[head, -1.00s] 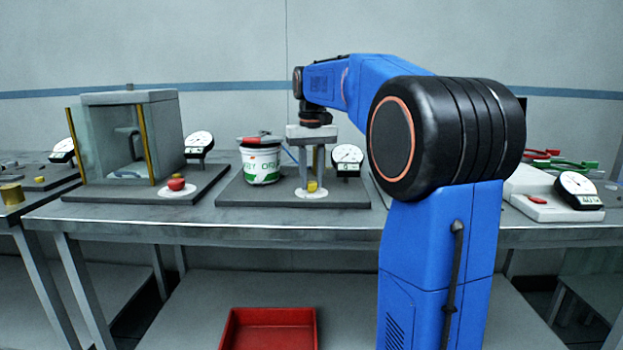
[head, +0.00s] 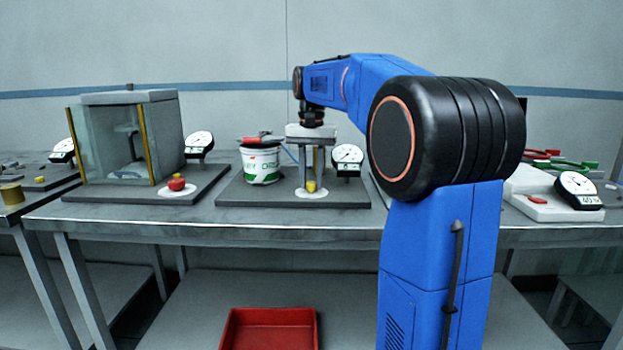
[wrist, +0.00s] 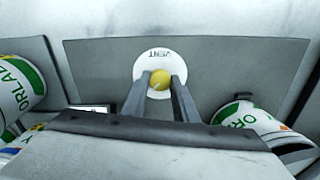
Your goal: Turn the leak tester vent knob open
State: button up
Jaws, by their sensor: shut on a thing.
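The yellow vent knob (wrist: 159,80) stands on a white round plate marked VENT (wrist: 154,58) in the wrist view. In the head view the knob (head: 311,186) shows at the front of a dark base board (head: 235,196). My gripper (wrist: 159,87) points down with its two fingers on either side of the knob, shut on it. In the head view my gripper (head: 311,178) comes down over the plate. The light mark on the knob's top is too small to read.
A white and green tub (head: 260,165) with a red-handled tool on top stands left of my gripper. A dial gauge (head: 347,158) stands just right. A glass-sided chamber (head: 115,140) and red button (head: 176,184) stand farther left. A red bin (head: 268,311) is below the bench.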

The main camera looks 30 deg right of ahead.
aim_at(311, 184)
jog(key=o, duration=1.1)
jog(key=shift+c, duration=0.2)
notch_tip(311, 184, up, 17)
jog(key=shift+r, duration=0.2)
jog(key=shift+s, duration=0.1)
jog(key=s+a+f+n+t, duration=0.1)
jog(key=s+a+f+n, duration=0.1)
jog(key=s+a+f, duration=0.4)
jog(key=s+a+f+n+t, duration=0.25)
jog(key=s+a+f, duration=0.25)
jog(key=s+f, duration=0.4)
jog(key=s+a+f+n, duration=0.2)
jog(key=s+f, duration=0.5)
jog(key=f, duration=0.4)
jog(key=s+a+f+n+t, duration=0.1)
jog(key=s+a+f+n, duration=0.1)
jog(key=s+f, duration=0.6)
notch_tip(311, 184, down, 4)
jog(key=shift+s+a+r, duration=0.1)
jog(key=shift+s+a, duration=0.05)
jog(key=shift+a, duration=0.3)
